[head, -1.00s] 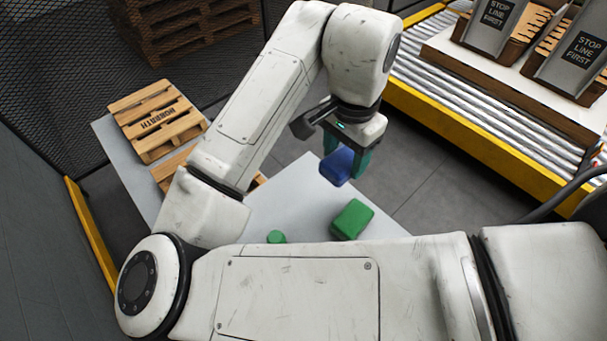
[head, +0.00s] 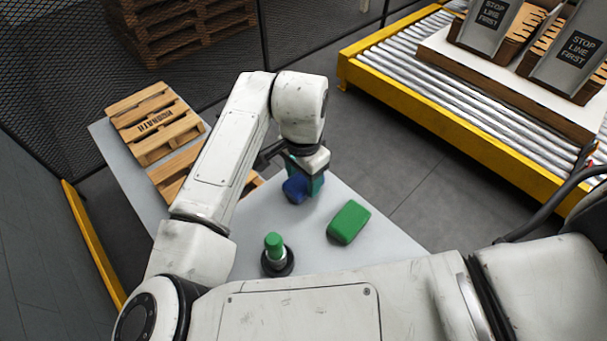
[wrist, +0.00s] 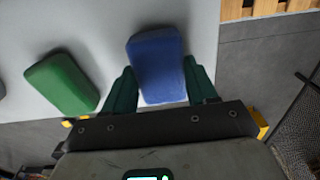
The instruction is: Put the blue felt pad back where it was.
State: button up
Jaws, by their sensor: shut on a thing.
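The blue felt pad (head: 296,189) is a rounded blue block held in my gripper (head: 304,186) near the far right edge of the grey table (head: 325,255). In the wrist view the blue pad (wrist: 158,66) sits between the two green fingers of my gripper (wrist: 160,92), which are shut on it. Whether the pad touches the table or hangs just above it I cannot tell. A green block (head: 348,222) of similar shape lies on the table to the right of the pad; it also shows in the wrist view (wrist: 62,83), left of the pad.
A green-topped stamp-like object (head: 276,255) with a dark round base stands on the table nearer me. Small wooden pallets (head: 155,122) lie at the table's left. A roller conveyor (head: 430,95) with yellow sides stands to the right. Bare table surrounds the green block.

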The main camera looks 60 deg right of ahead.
aim_at(303, 180)
jog(key=o, duration=1.1)
jog(key=shift+r, duration=0.1)
notch_tip(303, 180, up, 12)
